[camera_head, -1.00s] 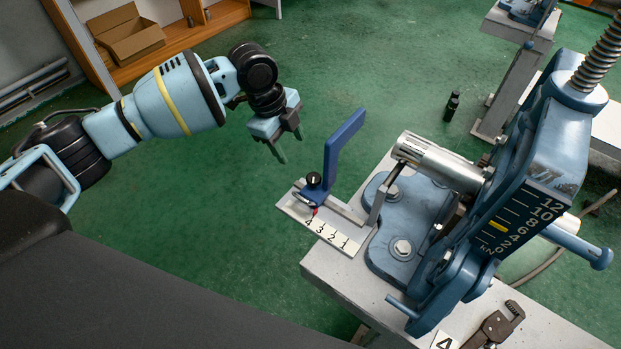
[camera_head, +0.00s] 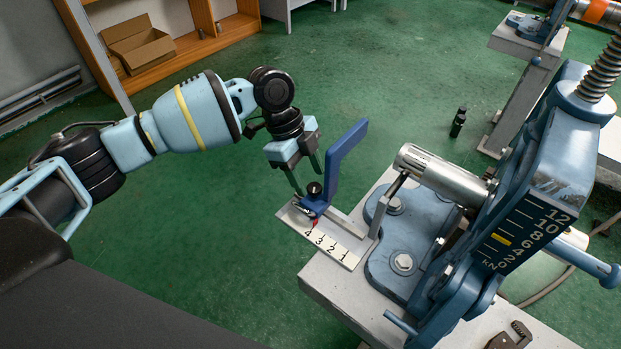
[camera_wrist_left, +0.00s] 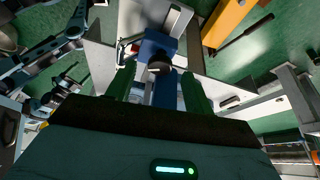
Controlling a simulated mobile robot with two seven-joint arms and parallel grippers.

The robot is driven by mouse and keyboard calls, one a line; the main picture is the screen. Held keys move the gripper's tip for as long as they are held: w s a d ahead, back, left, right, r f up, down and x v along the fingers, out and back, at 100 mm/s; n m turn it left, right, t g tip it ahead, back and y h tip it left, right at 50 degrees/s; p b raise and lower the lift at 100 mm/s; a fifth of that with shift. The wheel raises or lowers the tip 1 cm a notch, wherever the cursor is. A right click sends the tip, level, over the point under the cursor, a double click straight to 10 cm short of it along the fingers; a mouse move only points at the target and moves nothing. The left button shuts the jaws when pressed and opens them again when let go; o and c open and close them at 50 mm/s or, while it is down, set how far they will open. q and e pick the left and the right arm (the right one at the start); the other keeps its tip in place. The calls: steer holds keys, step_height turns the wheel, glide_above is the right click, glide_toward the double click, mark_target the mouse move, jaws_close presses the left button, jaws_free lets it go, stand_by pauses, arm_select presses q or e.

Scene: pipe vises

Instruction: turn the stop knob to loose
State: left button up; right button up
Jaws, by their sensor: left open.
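The stop knob is a small black knob (camera_head: 314,189) on top of the blue stop (camera_head: 343,155), which stands on a pale scale plate (camera_head: 326,243) marked 1 to 4. A red pointer sits near the 4. My left gripper (camera_head: 308,184) is open, with its green fingers pointing down just above and around the knob in the head view. In the left wrist view the knob (camera_wrist_left: 159,68) lies between the two fingers (camera_wrist_left: 157,88), near their tips. I cannot tell whether a finger touches it. My right gripper is not in view.
The blue vise (camera_head: 530,210) with a silver pipe (camera_head: 440,170) stands right of the stop on a grey bench (camera_head: 330,284). A shelf with a cardboard box (camera_head: 144,45) is at the back left.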

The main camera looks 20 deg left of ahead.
arm_select(q)
steer(key=shift+x, duration=0.95)
